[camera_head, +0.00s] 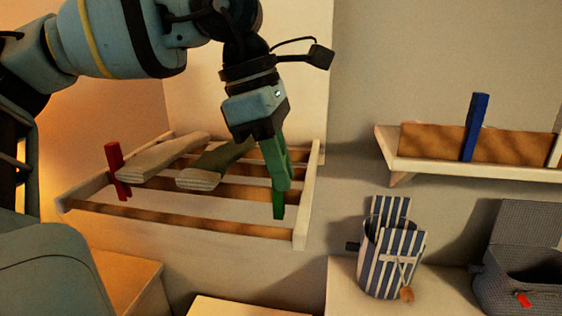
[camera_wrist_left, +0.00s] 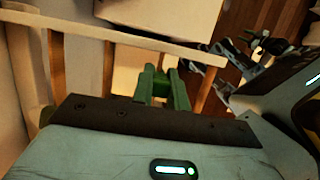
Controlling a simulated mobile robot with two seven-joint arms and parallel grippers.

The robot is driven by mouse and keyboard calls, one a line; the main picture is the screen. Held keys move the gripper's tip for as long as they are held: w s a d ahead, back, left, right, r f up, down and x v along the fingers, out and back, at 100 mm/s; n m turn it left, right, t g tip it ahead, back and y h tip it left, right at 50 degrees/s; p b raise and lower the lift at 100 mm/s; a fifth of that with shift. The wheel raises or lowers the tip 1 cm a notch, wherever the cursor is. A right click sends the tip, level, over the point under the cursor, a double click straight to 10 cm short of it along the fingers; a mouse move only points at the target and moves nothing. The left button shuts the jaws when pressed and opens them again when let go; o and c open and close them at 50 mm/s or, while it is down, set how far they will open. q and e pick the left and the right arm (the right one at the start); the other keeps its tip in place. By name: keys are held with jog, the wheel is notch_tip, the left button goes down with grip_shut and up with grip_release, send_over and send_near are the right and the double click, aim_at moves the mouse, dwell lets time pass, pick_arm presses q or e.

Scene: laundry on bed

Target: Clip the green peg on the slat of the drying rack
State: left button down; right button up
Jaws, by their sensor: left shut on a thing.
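The green peg (camera_head: 279,206) is held pointing down by my left gripper (camera_head: 277,175) at the right end of the drying rack (camera_head: 299,228). In the head view the peg's lower end overlaps the rack's slats near the front rail. I cannot tell whether it straddles a slat or is just in front of or above one. In the left wrist view the green peg (camera_wrist_left: 160,88) shows beyond the gripper body, beside a pale rail of the rack (camera_wrist_left: 120,37).
A red peg (camera_head: 116,172) sits at the rack's left side. Two folded cloths, one pale (camera_head: 163,157) and one dark green (camera_head: 213,166), lie over the slats. At right, a shelf (camera_head: 470,171) holds a blue peg (camera_head: 475,127). Below are a striped bag (camera_head: 388,262) and a grey basket (camera_head: 515,262).

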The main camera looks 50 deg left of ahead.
pick_arm(q)
jog(key=c, duration=1.3)
grip_release()
jog(key=shift+v, duration=1.25)
jog(key=v, duration=0.4)
jog(key=shift+s+a+r, duration=0.1)
jog(key=shift+s+r, duration=0.05)
jog(key=shift+r, duration=0.5)
pick_arm(e)
jog(key=shift+w+r, duration=0.65)
jog(key=shift+w, duration=0.2)
jog(key=shift+s, duration=0.2)
